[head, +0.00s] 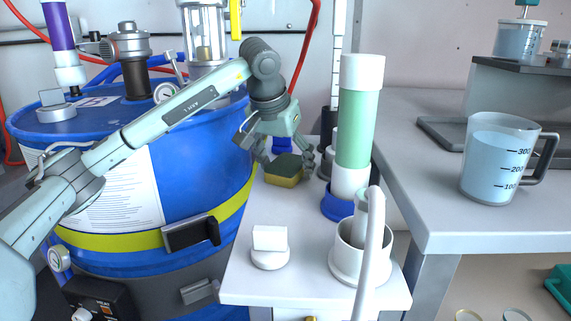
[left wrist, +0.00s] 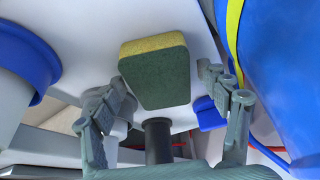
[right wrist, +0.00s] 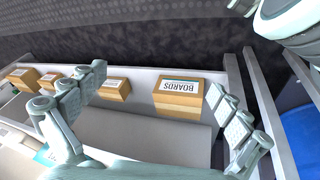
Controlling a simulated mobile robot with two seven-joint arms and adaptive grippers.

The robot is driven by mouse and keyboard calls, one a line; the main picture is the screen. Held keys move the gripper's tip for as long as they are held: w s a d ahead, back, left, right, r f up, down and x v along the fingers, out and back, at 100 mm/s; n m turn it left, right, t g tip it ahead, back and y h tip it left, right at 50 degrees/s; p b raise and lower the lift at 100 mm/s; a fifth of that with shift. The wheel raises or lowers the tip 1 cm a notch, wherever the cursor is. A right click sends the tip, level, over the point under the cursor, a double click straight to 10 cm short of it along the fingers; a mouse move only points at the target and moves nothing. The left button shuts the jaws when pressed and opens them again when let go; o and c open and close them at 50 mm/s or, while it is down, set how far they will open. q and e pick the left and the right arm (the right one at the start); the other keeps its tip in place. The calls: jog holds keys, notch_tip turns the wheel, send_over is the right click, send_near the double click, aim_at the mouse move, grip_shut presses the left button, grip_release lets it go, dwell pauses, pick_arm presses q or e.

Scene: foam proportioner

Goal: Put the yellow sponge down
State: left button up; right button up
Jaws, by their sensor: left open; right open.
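The yellow sponge (head: 284,172) has a dark green top and a yellow lower part. It appears to lie flat on the narrow white shelf (head: 300,225), toward its back. My left gripper (head: 286,160) is over it, open, with a finger on either side. In the left wrist view the sponge (left wrist: 156,78) shows between the spread fingers, with a visible gap on both sides. My right gripper (right wrist: 158,86) is open and empty in the right wrist view, away from the sponge, in front of a rack with boxes.
A green-and-white cylinder (head: 356,125) stands just right of the sponge. A blue drum (head: 205,160) is close on the left. A white cup (head: 361,250) and a white block on a round base (head: 270,247) stand at the shelf's front. A measuring jug (head: 497,160) is on the right table.

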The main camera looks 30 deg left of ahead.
pick_arm(q)
jog(key=shift+r, duration=0.1)
jog(key=shift+r, duration=0.2)
jog(key=v, duration=1.1)
jog(key=shift+s+r+p, duration=0.15)
jog(key=shift+r+p, duration=0.25)
jog(key=shift+p, duration=0.05)
pick_arm(e)
jog(key=f, duration=0.2)
jog(key=shift+w+f, duration=0.2)
jog(key=shift+f, duration=0.15)
jog(key=shift+r, duration=0.15)
